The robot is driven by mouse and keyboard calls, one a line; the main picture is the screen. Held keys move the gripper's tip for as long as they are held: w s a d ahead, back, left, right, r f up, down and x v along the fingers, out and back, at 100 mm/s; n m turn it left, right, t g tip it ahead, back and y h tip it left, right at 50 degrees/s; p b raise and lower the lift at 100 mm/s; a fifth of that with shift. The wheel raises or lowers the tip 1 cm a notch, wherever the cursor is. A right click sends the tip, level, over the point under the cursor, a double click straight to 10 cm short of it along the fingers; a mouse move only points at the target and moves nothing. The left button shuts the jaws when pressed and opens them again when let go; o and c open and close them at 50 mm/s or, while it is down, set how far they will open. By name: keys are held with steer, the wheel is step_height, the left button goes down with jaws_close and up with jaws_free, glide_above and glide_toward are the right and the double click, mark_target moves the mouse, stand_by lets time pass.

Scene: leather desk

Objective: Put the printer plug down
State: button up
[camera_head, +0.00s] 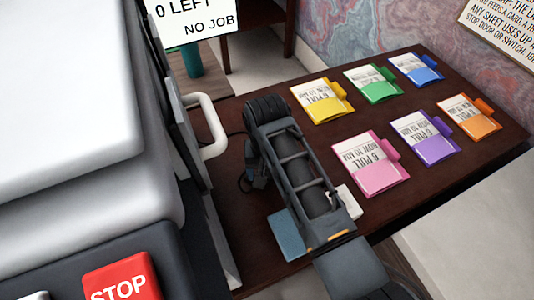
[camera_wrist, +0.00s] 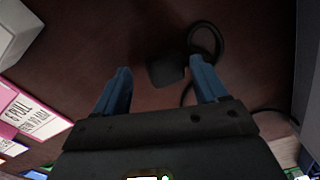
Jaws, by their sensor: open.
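In the wrist view the black printer plug (camera_wrist: 167,70) lies on the dark desk, between and just beyond the fingertips. Its black cord (camera_wrist: 208,38) curls in a loop to the right of it and runs down past the right finger. My gripper (camera_wrist: 162,72) has its two blue fingers spread wide, with a gap between each finger and the plug. In the head view my dark arm reaches over the desk and hides the plug. A bit of black cord (camera_head: 242,183) shows to the left of the arm.
Several coloured cards (camera_head: 371,165) lie in two rows right of my arm. The white printer (camera_head: 70,120) with a red STOP button (camera_head: 121,277) fills the left. A blue pad (camera_head: 287,235) and a small white block (camera_head: 347,202) sit close to my arm on the desk (camera_head: 215,175).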

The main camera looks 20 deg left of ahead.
mark_target(267, 172)
step_height(267, 172, up, 12)
steer(key=b, duration=0.1)
steer(key=shift+r+b, duration=0.25)
steer(key=shift+b, duration=0.15)
steer(key=shift+w, duration=0.1)
